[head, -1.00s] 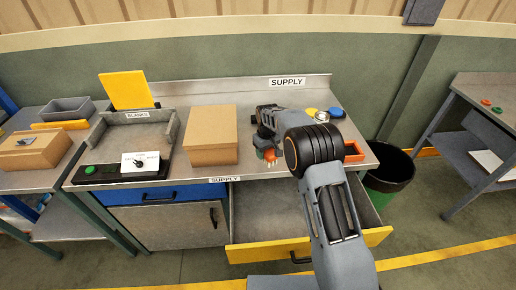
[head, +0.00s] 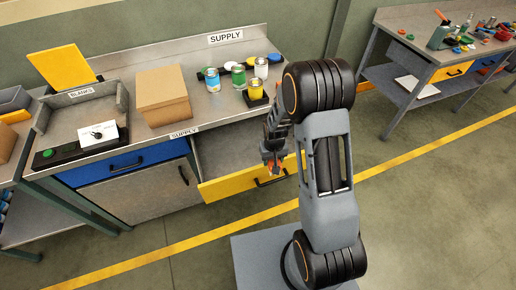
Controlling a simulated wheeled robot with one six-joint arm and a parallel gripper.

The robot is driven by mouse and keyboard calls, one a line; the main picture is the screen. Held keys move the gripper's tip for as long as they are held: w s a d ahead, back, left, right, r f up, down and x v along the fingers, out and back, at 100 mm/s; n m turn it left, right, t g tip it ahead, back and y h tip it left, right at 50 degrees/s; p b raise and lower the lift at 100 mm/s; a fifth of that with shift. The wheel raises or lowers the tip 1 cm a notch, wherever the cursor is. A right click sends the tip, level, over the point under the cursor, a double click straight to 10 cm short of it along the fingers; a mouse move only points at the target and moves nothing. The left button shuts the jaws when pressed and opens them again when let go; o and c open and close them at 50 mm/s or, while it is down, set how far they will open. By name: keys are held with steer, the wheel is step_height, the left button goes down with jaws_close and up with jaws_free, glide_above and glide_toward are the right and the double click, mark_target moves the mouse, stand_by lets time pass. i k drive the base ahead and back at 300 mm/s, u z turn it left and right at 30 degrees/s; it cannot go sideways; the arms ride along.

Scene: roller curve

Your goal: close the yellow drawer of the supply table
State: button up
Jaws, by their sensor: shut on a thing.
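The yellow drawer (head: 225,188) of the supply table (head: 215,108) stands open in the head view, its bare grey inside showing. Its yellow front has a dark handle (head: 264,183). My gripper (head: 274,168), with orange at its fingertips, is at the drawer's front, right at the handle. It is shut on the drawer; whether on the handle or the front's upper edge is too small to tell.
A blue drawer (head: 125,164) beside it is shut. Another workbench (head: 410,60) is at the right. The floor in front is clear.

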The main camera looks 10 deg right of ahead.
mark_target(257, 154)
steer(key=z, duration=0.5)
steer(key=k, duration=1.2)
steer(key=u, duration=0.05)
steer(key=i, duration=0.55)
steer(key=u, duration=0.8)
steer(key=i, duration=1)
steer(key=z, duration=0.25)
